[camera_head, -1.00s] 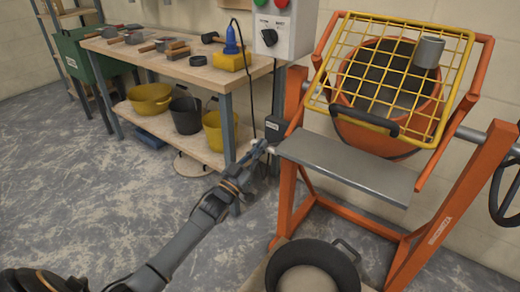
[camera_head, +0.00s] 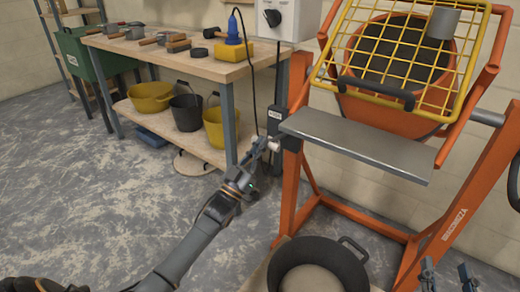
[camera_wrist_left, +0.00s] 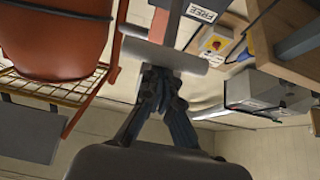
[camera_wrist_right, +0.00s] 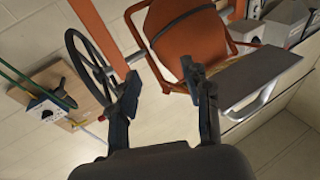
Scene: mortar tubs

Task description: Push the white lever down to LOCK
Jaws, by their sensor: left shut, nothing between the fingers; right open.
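The white lever (camera_head: 275,146) shows as a small pale end beside the orange frame's left post, below a dark box with a label (camera_head: 274,114). In the left wrist view a pale grey-white bar (camera_wrist_left: 185,62) lies across the fingertips, with a plate reading FREE (camera_wrist_left: 203,13) beyond it. My left gripper (camera_head: 267,146) is shut and empty, its tips at or very near the lever; contact is not clear. My right gripper (camera_head: 448,274) is open at the lower right, apart from the lever; its spread fingers show in the right wrist view (camera_wrist_right: 160,88).
The orange mixer drum (camera_head: 395,65) sits under a yellow grid (camera_head: 340,55), with a grey shelf (camera_head: 360,142) in front. A black tub (camera_head: 320,270) stands on the floor below. A workbench (camera_head: 180,60) with tools and buckets is at the left. A handwheel (camera_wrist_right: 88,60) is near my right gripper.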

